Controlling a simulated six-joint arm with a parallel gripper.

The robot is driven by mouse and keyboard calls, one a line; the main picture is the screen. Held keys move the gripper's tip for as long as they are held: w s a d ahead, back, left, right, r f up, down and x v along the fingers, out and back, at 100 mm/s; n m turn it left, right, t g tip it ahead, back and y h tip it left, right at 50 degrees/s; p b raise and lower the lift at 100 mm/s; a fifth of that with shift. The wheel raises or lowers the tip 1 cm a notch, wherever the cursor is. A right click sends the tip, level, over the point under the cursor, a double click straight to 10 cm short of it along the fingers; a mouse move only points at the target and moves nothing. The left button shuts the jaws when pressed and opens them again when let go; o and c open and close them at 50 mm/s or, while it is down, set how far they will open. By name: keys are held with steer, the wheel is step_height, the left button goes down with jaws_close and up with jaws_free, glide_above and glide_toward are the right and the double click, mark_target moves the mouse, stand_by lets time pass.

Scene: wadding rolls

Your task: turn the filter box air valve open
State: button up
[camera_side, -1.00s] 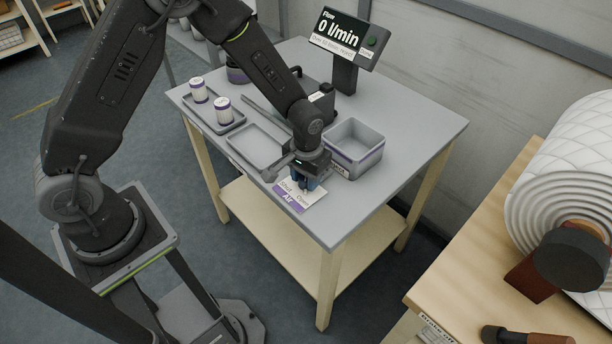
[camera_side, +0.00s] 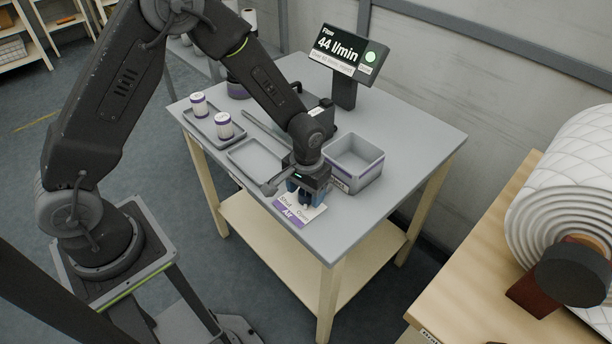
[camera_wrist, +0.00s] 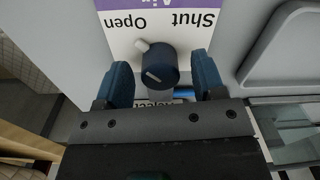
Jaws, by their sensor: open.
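The air valve knob (camera_wrist: 157,66) is dark blue and round, set on a white and purple plate (camera_wrist: 170,20) marked Shut, Open and Air. Its white pointer (camera_wrist: 142,46) is turned toward the word Open. My gripper (camera_wrist: 163,80) is open, with a blue finger on each side of the knob and a gap visible beside it. In the side view my gripper (camera_side: 305,196) is low over the plate (camera_side: 290,212) at the table's front corner and hides the knob. The flow display (camera_side: 342,47) reads 44 l/min, with a bright green lamp (camera_side: 370,56).
A grey box (camera_side: 355,182) stands right of my gripper. A shallow empty tray (camera_side: 256,157) lies to the left, with another tray holding two white jars (camera_side: 223,124) beyond. The right part of the table (camera_side: 420,140) is clear.

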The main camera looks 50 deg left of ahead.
step_height(320, 180, up, 13)
steer(key=shift+d+r, duration=0.15)
steer(key=shift+r, duration=0.05)
stand_by(0.4)
steer(key=s+a+r+m+t, duration=0.1)
steer(key=s+a+r+t, duration=0.1)
steer(key=s+r, duration=0.5)
steer(key=s+a+r+m+t, duration=0.1)
steer(key=s+a+r+t, duration=0.2)
steer(key=s+r, duration=0.4)
steer(key=s, duration=0.5)
steer(key=shift+r+t, duration=0.3)
steer(key=shift+r, duration=0.1)
